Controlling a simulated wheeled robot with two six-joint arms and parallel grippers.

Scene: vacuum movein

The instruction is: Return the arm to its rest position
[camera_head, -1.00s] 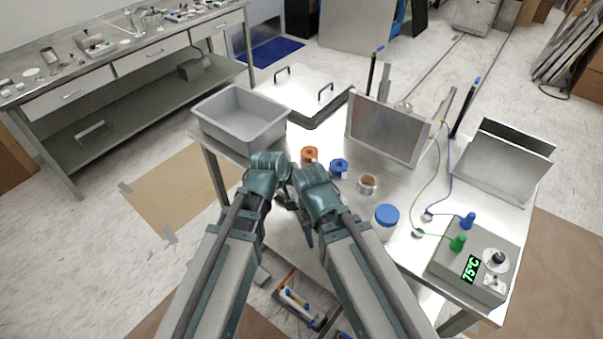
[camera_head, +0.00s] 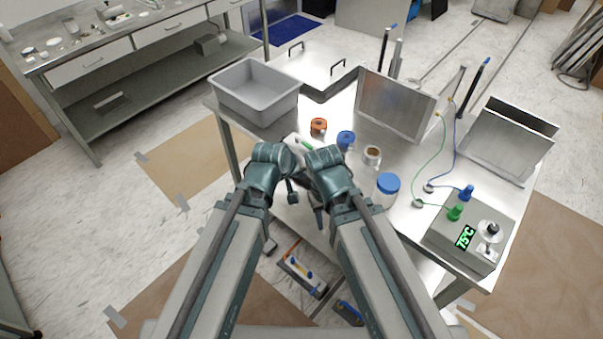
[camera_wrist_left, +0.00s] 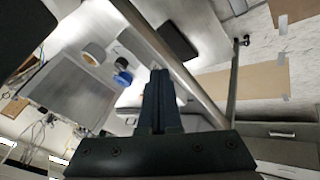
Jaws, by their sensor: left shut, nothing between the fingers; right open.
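Both of my arms reach in from the bottom of the head view, folded with their wrists close together at the table's near edge. My left gripper (camera_head: 292,192) is mostly hidden by the wrists there. In the left wrist view, the left gripper (camera_wrist_left: 160,78) shows its dark fingers pressed together with nothing between them. My right gripper (camera_head: 319,216) is a small dark shape below the right wrist, open, with its fingers hardly visible. Neither gripper appears to touch anything on the table.
The metal table (camera_head: 405,165) holds a grey bin (camera_head: 257,108), orange (camera_head: 318,126) and blue (camera_head: 346,140) tape rolls, a silver roll (camera_head: 371,156), a blue-lidded jar (camera_head: 387,187), an upright metal panel (camera_head: 396,108) and a 75°C control box (camera_head: 470,238). A white-and-green item (camera_head: 303,144) lies behind the wrists.

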